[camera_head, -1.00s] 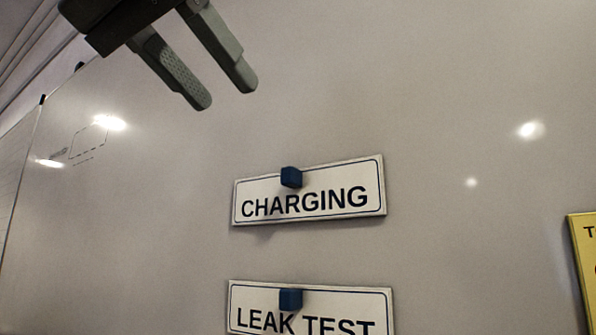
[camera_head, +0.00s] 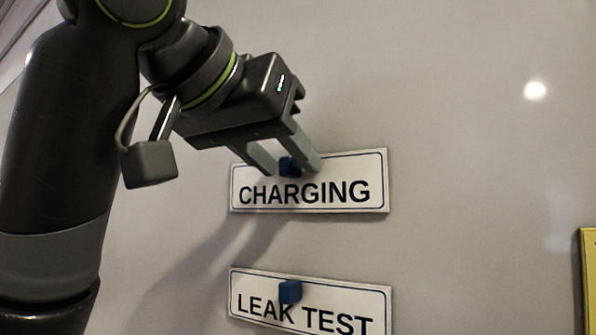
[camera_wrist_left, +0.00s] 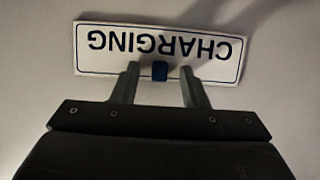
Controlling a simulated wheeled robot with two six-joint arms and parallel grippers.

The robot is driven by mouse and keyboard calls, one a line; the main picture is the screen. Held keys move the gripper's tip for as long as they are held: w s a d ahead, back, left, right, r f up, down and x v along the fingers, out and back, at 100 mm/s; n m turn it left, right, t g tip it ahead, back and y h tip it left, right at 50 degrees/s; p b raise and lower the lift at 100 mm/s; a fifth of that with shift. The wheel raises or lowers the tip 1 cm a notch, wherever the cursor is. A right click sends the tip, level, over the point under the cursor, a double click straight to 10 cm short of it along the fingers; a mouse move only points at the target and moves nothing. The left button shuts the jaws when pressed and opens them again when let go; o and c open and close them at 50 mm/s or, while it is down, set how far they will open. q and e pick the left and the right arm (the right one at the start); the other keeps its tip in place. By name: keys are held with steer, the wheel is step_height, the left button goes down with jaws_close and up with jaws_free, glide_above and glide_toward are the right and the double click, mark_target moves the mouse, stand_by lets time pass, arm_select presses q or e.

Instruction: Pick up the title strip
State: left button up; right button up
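A white title strip reading CHARGING (camera_head: 345,192) is on the grey board, with a small blue block (camera_head: 288,167) at its top edge. My left gripper (camera_head: 294,172) is open at the strip's top edge, one finger on each side of the blue block. In the left wrist view the strip (camera_wrist_left: 158,45) shows upside down, and the block (camera_wrist_left: 159,70) sits between the two fingertips (camera_wrist_left: 160,70) with a gap on both sides. A second strip reading LEAK TEST (camera_head: 345,308), with its own blue block (camera_head: 290,291), is below. My right gripper is not in view.
The grey board (camera_head: 470,180) is bare to the right of the strips. A yellow sign (camera_head: 587,280) is at the right edge, partly cut off. My left arm covers the left side of the head view.

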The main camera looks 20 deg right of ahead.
arm_select(q)
steer(key=shift+s+a, duration=0.1)
steer(key=shift+s, duration=0.05)
steer(key=shift+c, duration=0.8)
jaws_close()
